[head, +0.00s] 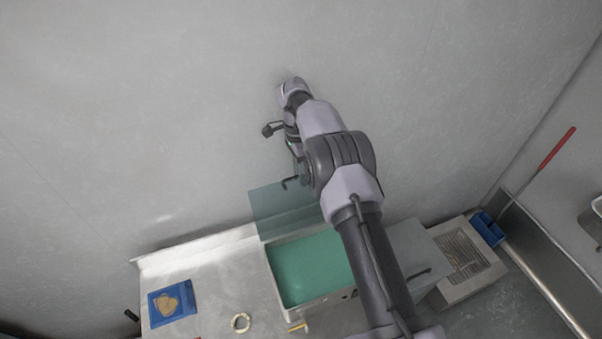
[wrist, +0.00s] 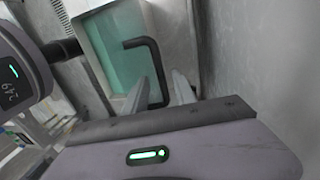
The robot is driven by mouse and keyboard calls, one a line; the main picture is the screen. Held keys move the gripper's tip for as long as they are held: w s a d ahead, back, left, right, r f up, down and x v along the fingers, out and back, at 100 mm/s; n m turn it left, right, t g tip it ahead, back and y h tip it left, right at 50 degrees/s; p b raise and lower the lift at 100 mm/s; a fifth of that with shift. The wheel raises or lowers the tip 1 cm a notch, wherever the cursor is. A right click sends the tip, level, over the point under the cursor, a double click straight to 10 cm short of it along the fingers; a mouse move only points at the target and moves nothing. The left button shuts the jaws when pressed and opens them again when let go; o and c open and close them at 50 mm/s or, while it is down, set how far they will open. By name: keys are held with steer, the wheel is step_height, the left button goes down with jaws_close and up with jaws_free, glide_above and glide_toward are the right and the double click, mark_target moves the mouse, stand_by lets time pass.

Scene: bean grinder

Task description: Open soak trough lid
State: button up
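The soak trough (head: 312,304) is a pale open box with a green interior, set in the counter in the head view. Its see-through teal lid (head: 270,208) stands raised at the trough's back side, near the wall. A dark bar handle (head: 290,184) is at the lid's upper edge. In the wrist view the handle (wrist: 136,42) bends close beside my gripper's fingers. In the head view my arm hides the fingers and part of the trough.
A blue tray (head: 156,317) with a tan item and a pale ring (head: 233,323) are on the counter at left. A grated unit (head: 470,281) and a blue dustpan-like piece (head: 488,229) are at right. The wall is close behind the raised lid.

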step_height(320, 180, up, 7)
steer(key=w+p, duration=0.1)
steer(key=p, duration=0.1)
steer(key=shift+w+a+r, duration=0.15)
steer(key=shift+a+r, duration=0.05)
steer(key=shift+c, duration=0.2)
steer(key=shift+w+n, duration=0.1)
steer(key=shift+n, duration=0.2)
steer(key=c, duration=0.4)
steer(key=n+b, duration=0.1)
steer(key=n, duration=0.1)
steer(key=w+n+t+b, duration=0.1)
steer(key=n+b, duration=0.1)
steer(key=w+n+t+b, duration=0.1)
steer(key=n+b, duration=0.1)
steer(key=shift+a+n, duration=0.2)
steer(key=shift+n, duration=0.1)
jaws_close()
step_height(320, 180, down, 7)
steer(key=s+a+n+t+y+b, duration=0.1)
steer(key=n+t+b, duration=0.3)
steer(key=n, duration=0.6)
steer(key=shift+s+a+r+n+y, duration=0.15)
steer(key=shift+s+r+n+y, duration=0.05)
steer(key=shift+s+n+y, duration=0.2)
